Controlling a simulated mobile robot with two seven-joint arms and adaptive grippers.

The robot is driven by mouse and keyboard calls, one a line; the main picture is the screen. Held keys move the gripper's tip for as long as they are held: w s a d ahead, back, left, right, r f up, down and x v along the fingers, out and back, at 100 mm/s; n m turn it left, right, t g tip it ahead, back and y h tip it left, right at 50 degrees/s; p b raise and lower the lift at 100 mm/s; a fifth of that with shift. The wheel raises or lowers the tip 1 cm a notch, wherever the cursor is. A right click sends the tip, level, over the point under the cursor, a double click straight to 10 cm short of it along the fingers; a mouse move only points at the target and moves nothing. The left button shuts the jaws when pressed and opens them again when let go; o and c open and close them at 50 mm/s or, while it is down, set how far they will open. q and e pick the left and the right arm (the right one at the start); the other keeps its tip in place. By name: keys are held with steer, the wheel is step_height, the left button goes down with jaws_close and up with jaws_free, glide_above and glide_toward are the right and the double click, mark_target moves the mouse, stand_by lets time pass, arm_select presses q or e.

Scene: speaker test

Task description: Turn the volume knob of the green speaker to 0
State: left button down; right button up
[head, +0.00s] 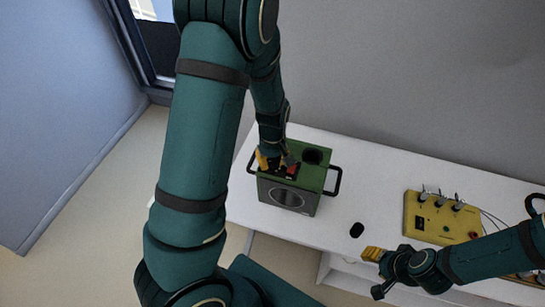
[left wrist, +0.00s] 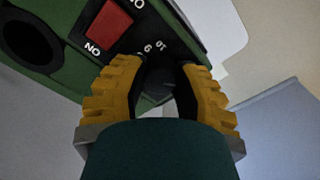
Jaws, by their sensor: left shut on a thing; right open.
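The green speaker (head: 310,175) stands on the white table in the head view, with a round grey driver on its front and a dark panel on top. In the left wrist view the speaker (left wrist: 62,82) shows its panel with a red switch (left wrist: 108,24) and white numbers. My left gripper (head: 272,160) reaches down onto the top of the speaker. In the left wrist view its yellow fingers are shut on the black volume knob (left wrist: 160,75), which they partly hide; its pointer setting cannot be read. My right gripper (head: 372,254) is open and empty over the front edge of the table.
The white table (head: 385,180) has free room between the speaker and a yellow box (head: 428,220) with several knobs and cables. A small black object (head: 356,230) lies near the front edge. The wall runs close behind.

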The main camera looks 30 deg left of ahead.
mark_target(272, 160)
arm_select(q)
steer(key=shift+n+p, duration=0.3)
steer(key=shift+n, duration=0.3)
steer(key=shift+n, duration=0.3)
steer(key=c, duration=0.6)
jaws_free()
steer(key=shift+c, duration=0.2)
step_height(272, 160, up, 12)
